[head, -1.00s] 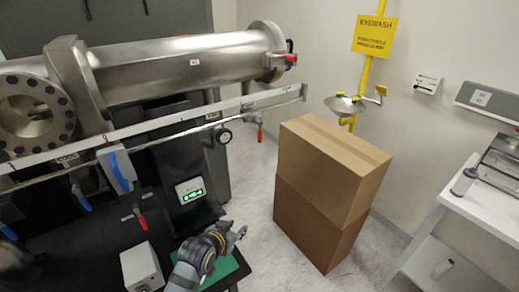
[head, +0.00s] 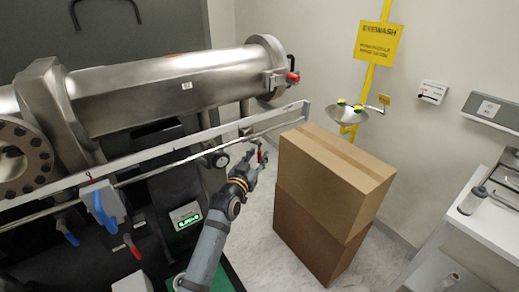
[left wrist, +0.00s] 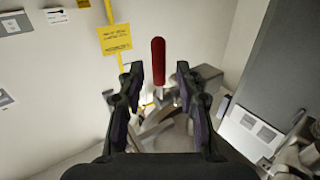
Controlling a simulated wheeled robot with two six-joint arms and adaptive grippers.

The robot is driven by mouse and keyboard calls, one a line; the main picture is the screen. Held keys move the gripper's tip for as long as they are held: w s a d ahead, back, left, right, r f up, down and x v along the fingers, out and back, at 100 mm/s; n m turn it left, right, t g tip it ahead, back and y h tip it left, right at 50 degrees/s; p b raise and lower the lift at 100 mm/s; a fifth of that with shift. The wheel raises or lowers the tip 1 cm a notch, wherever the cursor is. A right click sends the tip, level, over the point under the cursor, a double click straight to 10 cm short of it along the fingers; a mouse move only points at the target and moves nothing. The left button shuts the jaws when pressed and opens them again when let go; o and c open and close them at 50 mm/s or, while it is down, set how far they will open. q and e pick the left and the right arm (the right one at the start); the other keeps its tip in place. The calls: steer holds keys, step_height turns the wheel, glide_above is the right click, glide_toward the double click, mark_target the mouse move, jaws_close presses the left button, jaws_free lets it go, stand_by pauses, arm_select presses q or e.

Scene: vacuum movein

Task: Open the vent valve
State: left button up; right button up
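A small red valve handle (head: 260,156) hangs at the right end of the thin pipe, below the large steel vessel. My left gripper (head: 253,164) is raised close to it in the head view. In the left wrist view, a red handle (left wrist: 158,62) stands between the two spread fingers of my left gripper (left wrist: 157,80), with a gap on both sides. The gripper is open and holds nothing. A metal valve body shows behind the fingers, partly hidden by them. No label for the vent valve is legible. My right gripper is not in view.
Two stacked cardboard boxes (head: 330,190) stand just right of my left gripper. The steel vessel (head: 180,85) and a long rail (head: 190,143) lie above and left. Another red handle (head: 293,77) is on the vessel's end. Blue-handled valves (head: 104,208) are at left.

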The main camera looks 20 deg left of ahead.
arm_select(q)
steer(key=shift+w+r, duration=0.1)
steer(key=shift+w, duration=0.75)
steer(key=shift+d, duration=0.1)
steer(key=shift+c, duration=0.5)
jaws_close()
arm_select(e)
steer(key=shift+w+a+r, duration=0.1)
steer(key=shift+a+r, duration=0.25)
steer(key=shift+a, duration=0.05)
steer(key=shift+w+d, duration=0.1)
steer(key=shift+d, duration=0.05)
